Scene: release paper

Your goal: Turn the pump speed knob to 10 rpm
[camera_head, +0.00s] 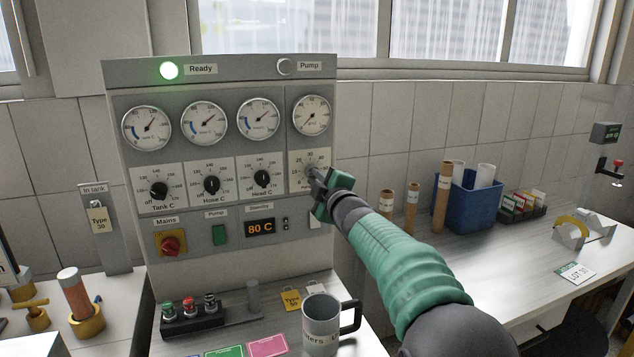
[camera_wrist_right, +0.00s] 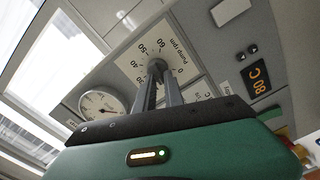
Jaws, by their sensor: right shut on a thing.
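The pump rpm dial plate (camera_head: 300,161) is at the right end of the knob row on the grey control panel. It also shows in the right wrist view (camera_wrist_right: 181,50), marked with numbers around the knob. My right gripper (camera_head: 318,174) reaches in from the right and is shut on the pump speed knob (camera_wrist_right: 156,66). The fingers cover much of the knob, so its pointer cannot be read. The gauge above (camera_head: 311,115) shows a needle, too small to read exactly. My left gripper is not in view.
Knobs for Tank (camera_head: 159,191), Hose (camera_head: 212,185) and Head (camera_head: 262,179) sit left of the pump dial. The green Ready lamp (camera_head: 168,70) is lit; the Pump lamp (camera_head: 285,67) is unlit. The display (camera_head: 260,228) reads 80 C. A mug (camera_head: 322,322) stands below.

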